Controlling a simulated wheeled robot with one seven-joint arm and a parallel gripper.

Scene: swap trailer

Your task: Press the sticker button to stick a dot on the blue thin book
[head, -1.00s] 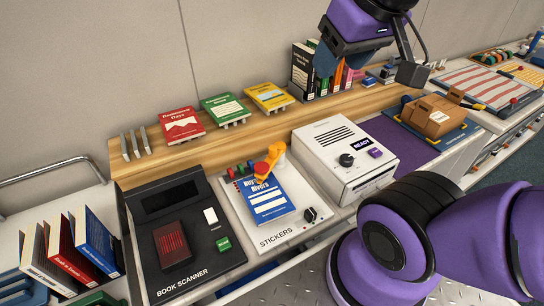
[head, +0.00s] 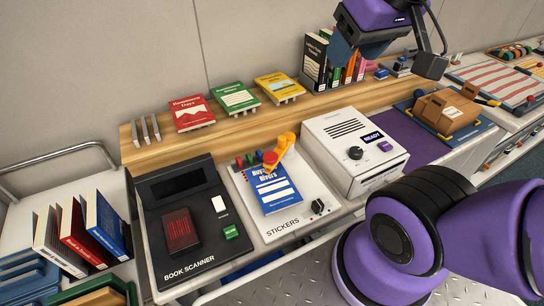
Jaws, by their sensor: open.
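The blue thin book (head: 276,190) lies flat on the white sticker plate (head: 285,237), marked STICKERS. An orange sticker arm (head: 284,147) reaches over the book's top edge, with a red round button (head: 270,158) at its end. Small coloured pegs stand beside it, and a black knob (head: 318,206) sits at the plate's lower right. My gripper (head: 392,60) is open and empty, high above the wooden shelf, up and to the right of the book and well apart from it. Any dot on the book is too small to tell.
The black book scanner (head: 205,252) stands left of the plate, and a white machine reading READY (head: 335,127) stands right. Red, green and yellow books (head: 235,97) rest on the wooden shelf (head: 165,155). More books (head: 106,225) stand at lower left.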

